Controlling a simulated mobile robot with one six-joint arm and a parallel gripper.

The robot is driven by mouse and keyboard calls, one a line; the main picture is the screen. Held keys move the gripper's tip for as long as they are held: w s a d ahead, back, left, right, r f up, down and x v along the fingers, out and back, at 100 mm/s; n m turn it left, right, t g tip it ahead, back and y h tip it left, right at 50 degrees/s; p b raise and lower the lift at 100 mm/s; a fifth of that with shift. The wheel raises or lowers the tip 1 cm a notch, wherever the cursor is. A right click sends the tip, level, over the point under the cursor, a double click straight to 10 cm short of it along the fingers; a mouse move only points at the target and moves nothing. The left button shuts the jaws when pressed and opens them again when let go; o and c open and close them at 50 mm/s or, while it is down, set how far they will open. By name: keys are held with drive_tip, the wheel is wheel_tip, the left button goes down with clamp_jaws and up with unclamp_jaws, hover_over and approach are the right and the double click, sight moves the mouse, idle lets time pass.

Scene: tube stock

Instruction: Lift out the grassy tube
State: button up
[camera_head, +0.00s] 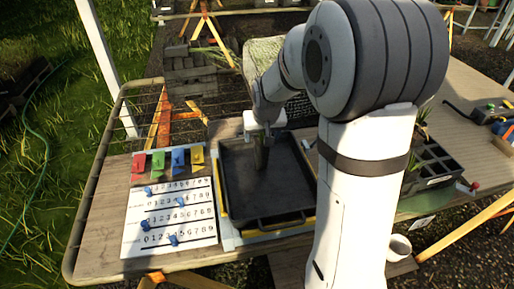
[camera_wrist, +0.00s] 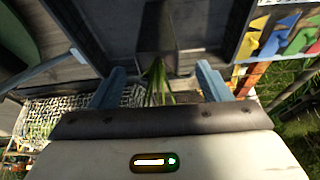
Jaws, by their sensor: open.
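A dark square tube (camera_head: 262,158) with green, grass-like leaves stands in the black tray (camera_head: 278,214) near its far side. In the wrist view the tube (camera_wrist: 157,28) is seen from above, with its leaves (camera_wrist: 158,82) reaching back between my fingers. My gripper (camera_head: 263,133) is above the tube at the tray's far edge. In the wrist view my gripper (camera_wrist: 160,74) is open, its two fingers apart on either side of the leaves and not closed on anything. A black celled crate (camera_head: 436,180) with grassy plants stands at the right, partly hidden by my arm.
Left of the tray lies a white number sheet (camera_head: 160,235) with several blue pegs. Coloured cards (camera_head: 160,162) lie behind it. A white mug (camera_head: 398,247) is below the crate. Tools (camera_head: 490,115) lie at the far right. The rest of the tray floor looks clear.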

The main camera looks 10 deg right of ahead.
sight(262, 153)
drive_tip(key=p+x, duration=0.1)
drive_tip(key=x, duration=0.6)
drive_tip(key=shift+d+f, duration=0.15)
drive_tip(key=shift+f, duration=0.15)
drive_tip(key=shift+c, duration=0.3)
drive_tip(key=c, duration=1.1)
drive_tip(key=shift+r, duration=0.1)
